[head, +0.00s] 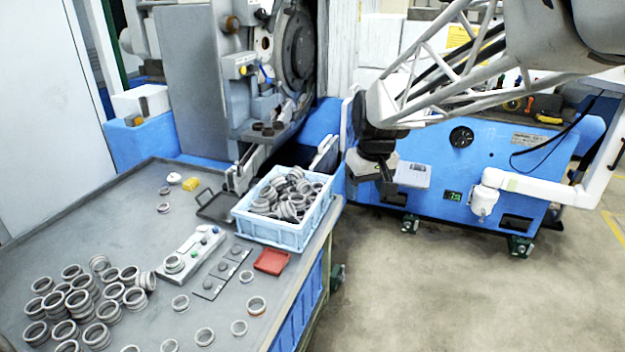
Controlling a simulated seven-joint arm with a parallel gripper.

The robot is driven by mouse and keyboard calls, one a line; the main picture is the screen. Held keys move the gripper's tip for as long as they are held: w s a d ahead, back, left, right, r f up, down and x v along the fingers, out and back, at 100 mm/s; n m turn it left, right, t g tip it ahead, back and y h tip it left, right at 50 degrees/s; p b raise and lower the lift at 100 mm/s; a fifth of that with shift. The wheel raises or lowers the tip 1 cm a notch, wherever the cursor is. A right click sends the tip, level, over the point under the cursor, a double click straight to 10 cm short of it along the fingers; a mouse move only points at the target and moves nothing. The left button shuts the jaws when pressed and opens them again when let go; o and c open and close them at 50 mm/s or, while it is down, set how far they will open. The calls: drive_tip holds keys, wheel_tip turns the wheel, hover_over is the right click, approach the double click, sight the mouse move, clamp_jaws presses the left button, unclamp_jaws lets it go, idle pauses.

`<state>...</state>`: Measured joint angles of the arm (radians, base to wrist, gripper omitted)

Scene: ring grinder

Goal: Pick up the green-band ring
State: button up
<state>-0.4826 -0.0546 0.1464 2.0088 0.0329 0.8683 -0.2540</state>
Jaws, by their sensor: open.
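I cannot make out a green band on any ring at this size. Several loose grey rings lie on the grey table; one ring (256,305) near the table's right edge shows an orange-red band. Single rings near it include one at the left (180,303), a small one (239,328) and one at the front (204,337). A pile of rings (75,300) covers the table's left front. My gripper (387,186) hangs empty and open to the right of the table, in front of the blue machine, well away from the rings.
A blue crate (270,235) full of rings stands at the table's right edge. Beside it are a red tray (271,261), a dark pan (215,205), flat grey plates (222,270) and a white button box (190,255). The grinder (245,70) rises behind the table.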

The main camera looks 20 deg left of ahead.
drive_tip(key=w+a+f+n, duration=0.2)
drive_tip(key=a+f, duration=0.1)
drive_tip(key=a, duration=0.6)
drive_tip(key=w+a+f+n, duration=0.1)
drive_tip(key=w+a+f, duration=0.15)
drive_tip(key=a, duration=0.55)
drive_tip(key=n+g, duration=0.2)
drive_tip(key=n, duration=0.5)
approach(173, 262)
drive_tip(key=shift+s+f, duration=0.25)
drive_tip(key=shift+f, duration=0.1)
drive_tip(key=shift+f, duration=0.1)
drive_tip(key=shift+a+f, duration=0.2)
drive_tip(key=shift+f, duration=0.95)
drive_tip(key=shift+f, duration=0.1)
drive_tip(key=shift+a+f, duration=0.15)
drive_tip(key=shift+f, duration=1.1)
drive_tip(key=shift+a+f, duration=0.1)
drive_tip(key=shift+f, duration=1.15)
